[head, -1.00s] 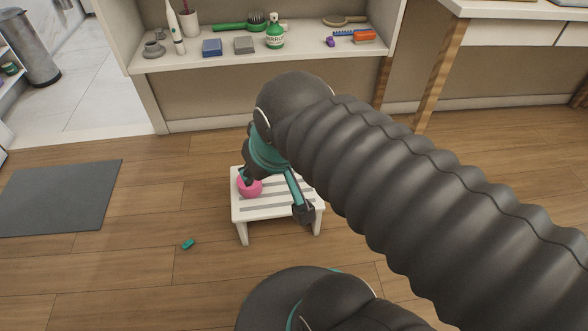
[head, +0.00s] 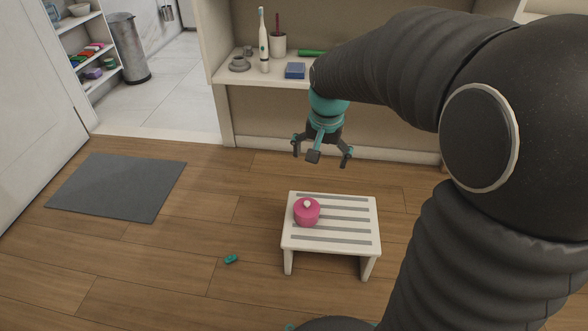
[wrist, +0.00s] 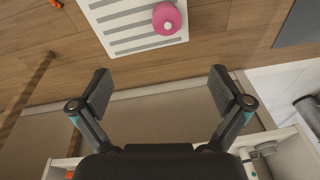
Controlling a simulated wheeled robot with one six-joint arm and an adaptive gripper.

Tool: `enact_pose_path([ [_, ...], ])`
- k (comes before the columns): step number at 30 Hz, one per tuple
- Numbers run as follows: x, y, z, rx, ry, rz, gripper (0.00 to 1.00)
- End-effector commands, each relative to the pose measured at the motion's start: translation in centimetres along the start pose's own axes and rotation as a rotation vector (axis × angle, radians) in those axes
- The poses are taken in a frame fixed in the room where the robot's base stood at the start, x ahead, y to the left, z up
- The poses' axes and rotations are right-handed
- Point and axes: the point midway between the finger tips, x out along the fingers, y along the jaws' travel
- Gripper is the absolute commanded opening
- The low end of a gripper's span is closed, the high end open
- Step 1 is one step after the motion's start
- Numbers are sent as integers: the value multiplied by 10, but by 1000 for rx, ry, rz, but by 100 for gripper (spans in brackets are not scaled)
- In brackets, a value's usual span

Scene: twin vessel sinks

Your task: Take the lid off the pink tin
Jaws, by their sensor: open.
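The pink tin (head: 306,218) stands upright on the left part of a small white slatted stool (head: 345,247). Its pink lid (head: 312,207) with a pale knob is on top. In the wrist view the tin (wrist: 168,19) is seen from above, near the edge of the stool (wrist: 97,14). My gripper (head: 322,157) is open and empty. It hangs in the air beyond the stool, above and apart from the tin. In the wrist view the spread fingers (wrist: 160,92) have only floor and wall between them.
A white shelf (head: 220,78) behind holds a toothbrush (head: 263,40), a cup (head: 278,44) and a blue block (head: 295,70). A small teal item (head: 230,259) lies on the floor left of the stool. A grey mat (head: 118,187) lies further left.

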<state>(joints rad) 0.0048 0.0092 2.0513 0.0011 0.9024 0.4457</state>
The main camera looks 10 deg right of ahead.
Motion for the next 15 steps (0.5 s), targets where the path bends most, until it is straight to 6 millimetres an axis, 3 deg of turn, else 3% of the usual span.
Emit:
enact_pose_path([
  [1, 23, -5, -9, 26, -25, 12, 100],
  [9, 113, -25, -49, 176, -111, 67, 100],
  [15, 153, -31, -62, 240, -144, 93, 100],
])
